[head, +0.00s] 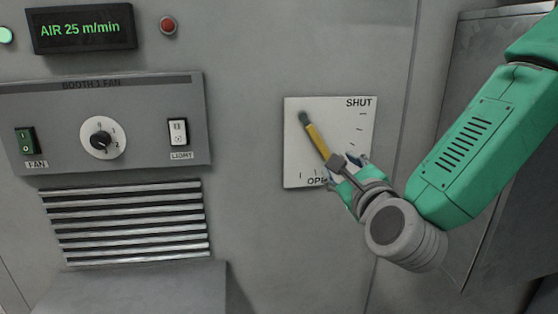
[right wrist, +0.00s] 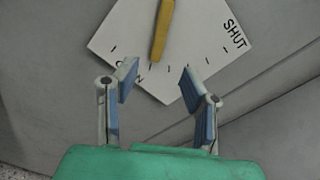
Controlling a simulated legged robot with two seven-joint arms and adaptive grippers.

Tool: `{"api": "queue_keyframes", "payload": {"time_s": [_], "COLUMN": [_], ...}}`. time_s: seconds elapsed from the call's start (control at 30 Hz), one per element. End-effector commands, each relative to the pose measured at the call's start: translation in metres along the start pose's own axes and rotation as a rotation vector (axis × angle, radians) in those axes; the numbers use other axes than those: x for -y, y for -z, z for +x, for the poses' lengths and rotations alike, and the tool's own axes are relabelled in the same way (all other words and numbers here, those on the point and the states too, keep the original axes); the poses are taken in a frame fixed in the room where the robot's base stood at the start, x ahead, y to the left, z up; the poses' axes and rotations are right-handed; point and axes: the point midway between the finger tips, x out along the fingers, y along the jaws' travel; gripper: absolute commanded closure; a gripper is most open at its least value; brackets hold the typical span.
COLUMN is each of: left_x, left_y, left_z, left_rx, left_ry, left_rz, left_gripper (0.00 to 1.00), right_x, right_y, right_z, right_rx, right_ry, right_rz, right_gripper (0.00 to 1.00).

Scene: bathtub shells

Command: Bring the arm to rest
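My right gripper (head: 346,168) is at the lower right of a white dial plate (head: 335,112) on the grey wall. In the right wrist view the right gripper (right wrist: 157,74) is open, its two blue-padded fingers wide apart with nothing between them. A yellow lever (head: 317,139) slants down and right from its dark pivot at the plate's upper left. The lever (right wrist: 162,32) also shows in the wrist view, its end just beyond the fingertips and apart from them. Its end lies near the OPEN side of the scale, away from SHUT. My left gripper is not in view.
Left of the plate is a fan panel (head: 60,110) with a knob (head: 101,138), a green switch (head: 26,141) and a light switch (head: 178,132). Louvres (head: 128,222) are below it. A display (head: 80,30) reads AIR 25 m/min. A red button (head: 168,25) is beside it.

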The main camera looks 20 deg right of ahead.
Motion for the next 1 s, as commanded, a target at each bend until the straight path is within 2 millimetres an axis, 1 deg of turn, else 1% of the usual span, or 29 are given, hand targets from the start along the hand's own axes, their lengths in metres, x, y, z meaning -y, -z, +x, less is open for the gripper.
{"api": "queue_keyframes", "payload": {"time_s": [0.1, 0.17, 0.27, 0.37, 0.4, 0.47, 0.5, 0.57, 0.6, 0.67, 0.7, 0.77, 0.8, 0.83, 0.9, 1.0], "left_x": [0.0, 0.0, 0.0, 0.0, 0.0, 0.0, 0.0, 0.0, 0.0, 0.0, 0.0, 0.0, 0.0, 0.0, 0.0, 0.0], "left_y": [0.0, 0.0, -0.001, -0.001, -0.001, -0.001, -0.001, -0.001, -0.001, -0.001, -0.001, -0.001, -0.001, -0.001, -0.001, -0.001], "left_z": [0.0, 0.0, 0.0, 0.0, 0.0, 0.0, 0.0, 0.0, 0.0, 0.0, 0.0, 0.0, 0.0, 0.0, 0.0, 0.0], "left_rx": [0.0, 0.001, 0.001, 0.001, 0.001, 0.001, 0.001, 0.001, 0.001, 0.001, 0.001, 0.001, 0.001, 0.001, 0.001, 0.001], "left_ry": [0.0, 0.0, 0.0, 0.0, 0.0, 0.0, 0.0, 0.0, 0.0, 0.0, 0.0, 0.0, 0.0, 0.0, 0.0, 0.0], "left_rz": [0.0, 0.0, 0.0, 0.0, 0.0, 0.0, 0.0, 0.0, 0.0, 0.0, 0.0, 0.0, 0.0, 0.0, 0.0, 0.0], "left_gripper": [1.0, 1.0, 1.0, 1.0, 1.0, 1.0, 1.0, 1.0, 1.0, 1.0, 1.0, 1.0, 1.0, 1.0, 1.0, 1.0], "right_x": [-0.001, -0.006, -0.03, -0.073, -0.092, -0.12, -0.137, -0.159, -0.172, -0.188, -0.197, -0.207, -0.211, -0.213, -0.216, -0.215], "right_y": [0.001, 0.006, 0.029, 0.073, 0.095, 0.13, 0.153, 0.188, 0.211, 0.243, 0.265, 0.294, 0.311, 0.323, 0.345, 0.366], "right_z": [0.0, 0.0, -0.001, -0.01, -0.017, -0.032, -0.044, -0.066, -0.083, -0.111, -0.131, -0.163, -0.183, -0.198, -0.229, -0.262], "right_rx": [-0.002, -0.011, -0.05, -0.097, -0.11, -0.114, -0.107, -0.076, -0.046, 0.024, 0.084, 0.193, 0.275, 0.339, 0.495, 0.685], "right_ry": [-0.003, -0.019, -0.096, -0.254, -0.338, -0.476, -0.572, -0.723, -0.827, -0.989, -1.1, -1.263, -1.366, -1.438, -1.585, -1.735], "right_rz": [-0.005, -0.037, -0.194, -0.482, -0.62, -0.834, -0.973, -1.173, -1.301, -1.484, -1.598, -1.75, -1.836, -1.892, -1.993, -2.077], "right_gripper": [0.62, 0.62, 0.62, 0.62, 0.62, 0.62, 0.62, 0.62, 0.62, 0.62, 0.62, 0.62, 0.62, 0.62, 0.62, 0.62]}}
